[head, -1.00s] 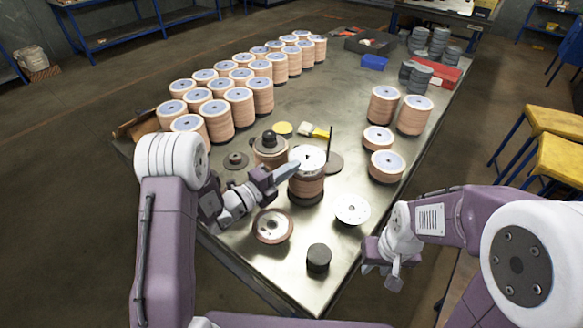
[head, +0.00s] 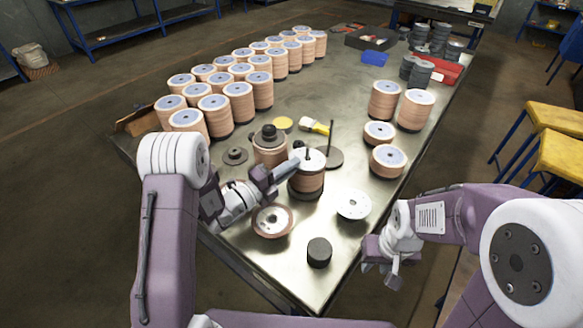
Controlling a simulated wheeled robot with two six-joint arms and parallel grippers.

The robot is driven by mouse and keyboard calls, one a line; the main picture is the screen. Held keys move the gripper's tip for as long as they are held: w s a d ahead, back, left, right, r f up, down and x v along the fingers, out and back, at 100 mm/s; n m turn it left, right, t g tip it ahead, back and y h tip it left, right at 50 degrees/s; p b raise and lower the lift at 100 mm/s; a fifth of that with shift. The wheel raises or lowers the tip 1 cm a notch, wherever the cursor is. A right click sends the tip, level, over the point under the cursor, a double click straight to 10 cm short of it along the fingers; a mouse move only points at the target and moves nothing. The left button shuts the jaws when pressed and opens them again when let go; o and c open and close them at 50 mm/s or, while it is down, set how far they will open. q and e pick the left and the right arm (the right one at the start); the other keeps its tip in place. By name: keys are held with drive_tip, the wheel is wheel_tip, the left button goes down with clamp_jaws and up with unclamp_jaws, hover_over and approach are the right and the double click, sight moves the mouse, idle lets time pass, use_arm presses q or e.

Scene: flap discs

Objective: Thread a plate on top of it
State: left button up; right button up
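A stack of tan flap discs (head: 306,186) stands on the bench near the middle, on a dark base. A pale plate (head: 314,161) lies at the top of this stack, and a dark spindle tip stands up through its middle. My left gripper (head: 296,165) is at the left edge of the plate, overlapping it in the picture. Whether its fingers still grip the plate is not clear. Another white plate (head: 353,205) lies flat on the bench to the right. My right gripper (head: 388,272) hangs off the bench's right edge, away from the stack; its finger opening is not clear.
A thin upright rod (head: 331,135) on a dark round base stands just behind the stack. A stack with a black knob (head: 269,136) is to its left. A brown-rimmed disc (head: 272,220) and black cylinder (head: 319,252) lie in front. Rows of disc stacks (head: 239,101) fill the back left.

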use_arm(q)
drive_tip(key=shift+s+f, duration=0.1)
drive_tip(key=shift+f, duration=0.35)
drive_tip(key=v, duration=0.9)
drive_tip(key=shift+r+b, duration=0.25)
drive_tip(key=shift+b, duration=0.15)
drive_tip(key=shift+r, duration=0.1)
idle(0.9)
